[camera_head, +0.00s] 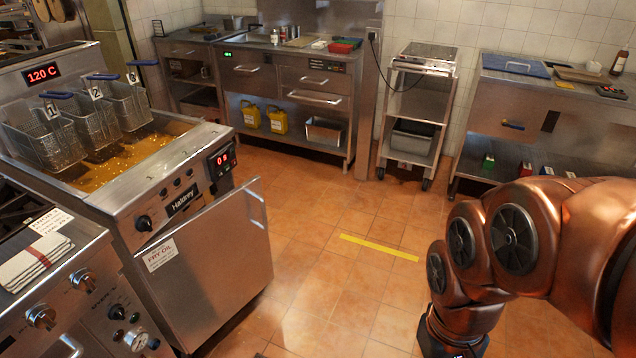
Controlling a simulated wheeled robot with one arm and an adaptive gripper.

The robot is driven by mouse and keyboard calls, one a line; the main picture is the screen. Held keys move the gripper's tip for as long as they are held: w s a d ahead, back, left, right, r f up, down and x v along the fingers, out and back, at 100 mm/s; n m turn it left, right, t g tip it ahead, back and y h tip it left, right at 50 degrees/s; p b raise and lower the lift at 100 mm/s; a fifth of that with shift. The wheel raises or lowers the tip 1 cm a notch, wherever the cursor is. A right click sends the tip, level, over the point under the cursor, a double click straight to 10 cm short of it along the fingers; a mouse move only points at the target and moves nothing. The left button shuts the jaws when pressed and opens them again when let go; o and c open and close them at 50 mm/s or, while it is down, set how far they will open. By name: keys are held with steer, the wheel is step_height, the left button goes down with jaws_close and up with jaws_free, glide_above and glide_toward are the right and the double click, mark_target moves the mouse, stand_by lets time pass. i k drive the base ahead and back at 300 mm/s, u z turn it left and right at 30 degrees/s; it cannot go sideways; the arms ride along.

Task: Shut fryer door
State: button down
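The fryer (168,165) stands at the left, with wire baskets (42,142) over oil in its top and a display reading 120 C. Its steel door (215,262) hangs open on the front, swung out toward the floor in the middle of the view. The door has a bar handle (257,204) near its upper right corner and a "FRY OIL" label (159,254) at upper left. My copper-coloured arm is at the right, apart from the door. My gripper is not visible in this view. The inside of the fryer cabinet is hidden behind the door.
A stove (75,285) with a folded towel (35,255) adjoins the fryer at near left. A wheeled rack (416,120), a counter with yellow jugs (277,120) below and a steel cabinet (540,110) line the back. Tiled floor with a yellow strip (379,248) is clear between door and arm.

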mark_target(201, 272)
steer(key=z, duration=0.1)
steer(key=i, duration=0.95)
steer(key=u, duration=2.2)
